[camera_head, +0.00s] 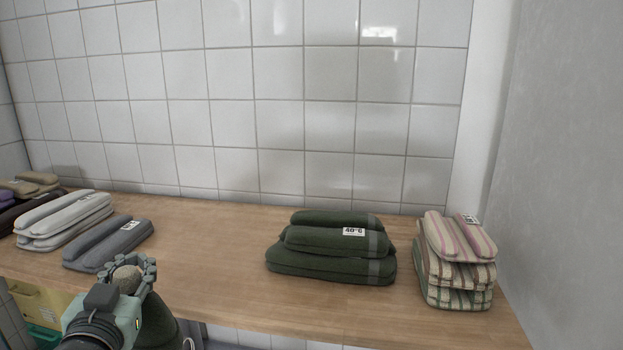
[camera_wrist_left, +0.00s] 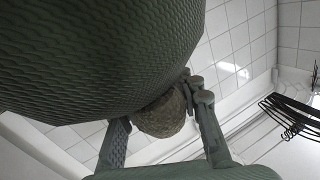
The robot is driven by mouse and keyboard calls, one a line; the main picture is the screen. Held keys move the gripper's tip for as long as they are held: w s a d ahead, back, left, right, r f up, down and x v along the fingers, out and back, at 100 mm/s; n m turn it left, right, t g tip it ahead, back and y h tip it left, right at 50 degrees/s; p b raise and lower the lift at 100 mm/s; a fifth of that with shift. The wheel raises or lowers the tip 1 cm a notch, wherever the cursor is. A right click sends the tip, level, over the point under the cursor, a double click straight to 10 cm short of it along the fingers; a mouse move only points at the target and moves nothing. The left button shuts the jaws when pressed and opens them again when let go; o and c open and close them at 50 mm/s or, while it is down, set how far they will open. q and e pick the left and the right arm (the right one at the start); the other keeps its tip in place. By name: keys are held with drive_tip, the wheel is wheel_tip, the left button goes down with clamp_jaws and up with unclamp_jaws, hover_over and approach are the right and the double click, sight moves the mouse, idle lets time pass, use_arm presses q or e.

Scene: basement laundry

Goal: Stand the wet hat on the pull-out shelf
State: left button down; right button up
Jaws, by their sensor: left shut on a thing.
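My left gripper (camera_head: 136,270) is at the lower left of the head view, in front of the wooden counter's near edge. It is shut on the beige bobble of the wet hat (camera_head: 160,326), whose dark green body hangs partly hidden behind the gripper. In the left wrist view the knitted hat (camera_wrist_left: 95,55) fills the upper left, and the bobble sits between the fingers of the gripper (camera_wrist_left: 160,108). My right gripper is in neither view. I cannot make out the pull-out shelf for sure.
The wooden counter (camera_head: 210,240) carries a grey folded stack (camera_head: 105,245), a white stack (camera_head: 62,222), a dark green stack (camera_head: 330,262) and a striped stack (camera_head: 455,270). Its middle is free. Yellow and green containers (camera_head: 38,300) show below left. Black hangers (camera_wrist_left: 290,115) hang at right.

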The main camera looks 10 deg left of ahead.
use_arm(q)
drive_tip(key=s+d+f+m+h, duration=0.1)
drive_tip(key=d+f+h, duration=0.1)
drive_tip(key=d+f, duration=0.3)
drive_tip(key=s+d+f+m+h, duration=0.2)
drive_tip(key=d+f, duration=0.4)
drive_tip(key=d, duration=0.4)
drive_tip(key=shift+s+d+t+h, duration=0.25)
drive_tip(key=shift+d+t+h, duration=0.05)
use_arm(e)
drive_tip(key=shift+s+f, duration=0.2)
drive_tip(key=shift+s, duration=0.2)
